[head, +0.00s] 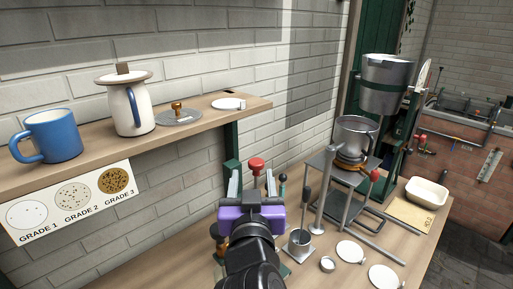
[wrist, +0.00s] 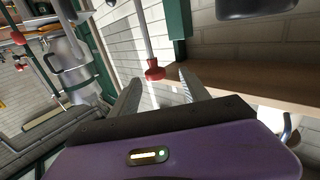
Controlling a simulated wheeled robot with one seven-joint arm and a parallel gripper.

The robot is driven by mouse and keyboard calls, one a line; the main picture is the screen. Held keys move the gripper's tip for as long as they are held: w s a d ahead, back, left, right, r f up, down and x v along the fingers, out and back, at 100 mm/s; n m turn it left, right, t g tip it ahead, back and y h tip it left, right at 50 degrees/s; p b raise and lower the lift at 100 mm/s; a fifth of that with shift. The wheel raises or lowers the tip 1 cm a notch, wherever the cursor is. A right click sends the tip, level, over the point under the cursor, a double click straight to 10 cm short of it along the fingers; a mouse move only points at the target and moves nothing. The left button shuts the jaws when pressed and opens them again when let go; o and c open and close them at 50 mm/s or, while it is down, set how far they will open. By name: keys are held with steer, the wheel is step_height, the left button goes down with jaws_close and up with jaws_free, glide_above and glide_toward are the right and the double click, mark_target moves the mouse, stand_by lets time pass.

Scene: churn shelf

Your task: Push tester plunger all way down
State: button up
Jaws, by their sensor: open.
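The tester plunger has a red knob (head: 256,165) on top of a thin rod; in the head view my gripper hides what is below it. The knob also shows in the wrist view (wrist: 155,71), where the rod runs up the picture away from it. My gripper (head: 252,179) is purple with two pale fingers, open and empty. In the wrist view the fingers (wrist: 159,78) stand either side of the knob in the picture, with gaps. I cannot tell whether the knob is between the tips or beyond them. No contact shows.
A wall shelf (head: 200,132) to the left holds a blue mug (head: 55,134) and a white jug (head: 128,110), with a grade card (head: 72,200) below.

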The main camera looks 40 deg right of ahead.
mark_target(257, 159)
steer(key=shift+w+d+r+m+h, duration=0.15)
steer(key=shift+w+d+r, duration=0.05)
steer(key=shift+d, duration=0.25)
steer(key=shift+w+d+r+m+h, duration=0.15)
steer(key=shift+d, duration=0.25)
steer(key=p+x, duration=0.2)
steer(key=x, duration=0.4)
steer(key=shift+s, duration=0.1)
steer(key=shift+w+d+f, duration=0.15)
steer(key=shift+w+d, duration=0.25)
steer(key=shift+w, duration=0.05)
jaws_close()
